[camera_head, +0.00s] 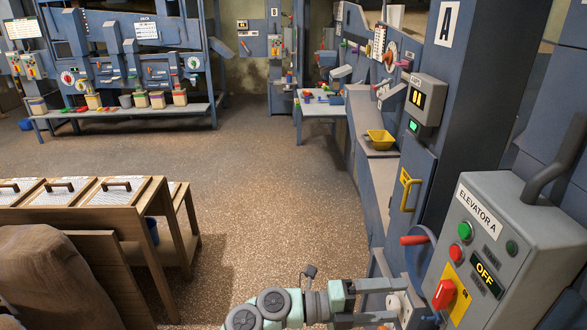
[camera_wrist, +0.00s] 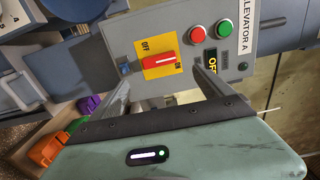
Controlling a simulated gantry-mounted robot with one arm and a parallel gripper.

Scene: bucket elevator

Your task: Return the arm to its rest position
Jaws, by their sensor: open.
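My gripper (camera_head: 415,308) is at the bottom of the head view, in front of the grey Elevator A control box (camera_head: 507,235). In the wrist view its two fingers (camera_wrist: 160,68) are spread, with nothing between them. The red rotary switch (camera_head: 443,293) on its yellow plate lies just ahead of the fingers, and it also shows in the wrist view (camera_wrist: 166,62). I cannot tell whether the fingers touch the box. Its handle lies crosswise between them in the wrist view. The box display (camera_head: 487,275) reads OFF. My pale green arm reaches in from the bottom of the head view.
A blue handwheel with a red knob (camera_head: 414,240) stands just behind my gripper. A yellow scoop (camera_head: 381,140) sits on the ledge beyond. A wooden bench (camera_head: 120,225) with trays stands at the left. The speckled floor between is clear.

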